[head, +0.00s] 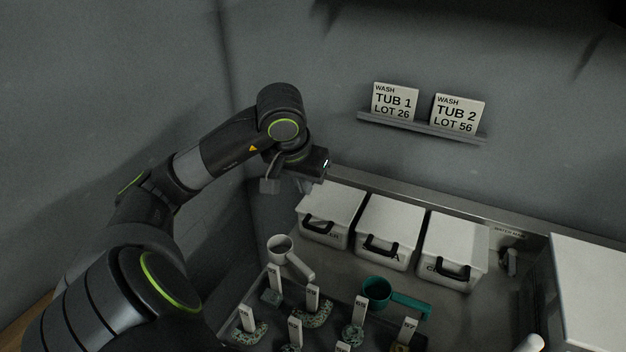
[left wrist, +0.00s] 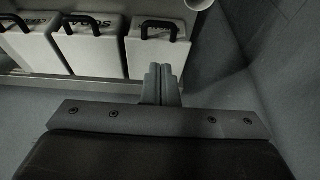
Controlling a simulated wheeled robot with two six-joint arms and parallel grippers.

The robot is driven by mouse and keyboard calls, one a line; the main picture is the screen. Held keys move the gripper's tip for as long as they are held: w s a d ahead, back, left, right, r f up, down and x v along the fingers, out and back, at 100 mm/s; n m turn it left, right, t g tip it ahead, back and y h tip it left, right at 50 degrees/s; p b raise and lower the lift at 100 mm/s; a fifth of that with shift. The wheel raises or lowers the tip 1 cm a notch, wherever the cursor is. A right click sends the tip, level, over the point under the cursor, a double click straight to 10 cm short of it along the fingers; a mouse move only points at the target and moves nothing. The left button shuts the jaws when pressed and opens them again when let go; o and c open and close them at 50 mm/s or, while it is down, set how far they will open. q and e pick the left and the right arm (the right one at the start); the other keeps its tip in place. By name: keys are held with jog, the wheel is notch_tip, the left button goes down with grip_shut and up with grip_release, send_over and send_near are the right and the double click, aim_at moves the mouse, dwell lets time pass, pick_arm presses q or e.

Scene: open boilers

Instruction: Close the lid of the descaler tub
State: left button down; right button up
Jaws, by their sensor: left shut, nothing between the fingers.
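Three white tubs with black front handles stand in a row against the back wall: a left tub (head: 330,208), a middle tub (head: 391,223) and a right tub (head: 456,242). All three tops look flat and shut. The handles partly cover the labels, so I cannot read which one says descaler. In the left wrist view the middle tub's label reads like SODA (left wrist: 92,45), and the tub by my fingers (left wrist: 158,53) has its label hidden. My left gripper (head: 299,186) is shut and empty, above and left of the left tub; its fingertips (left wrist: 161,72) show together. My right gripper is out of view.
A dark tray (head: 262,328) in front holds several labelled samples. A white scoop (head: 284,252) and a teal scoop (head: 380,290) lie near it. A large white box (head: 590,285) stands at right. Two wash cards (head: 394,102) rest on a wall ledge (head: 420,128).

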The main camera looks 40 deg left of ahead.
pick_arm(q)
jog(key=s+b+x, duration=0.1)
jog(key=b+x, duration=0.9)
jog(key=x, duration=0.3)
jog(key=shift+d+f, duration=0.25)
jog(key=shift+f, duration=0.05)
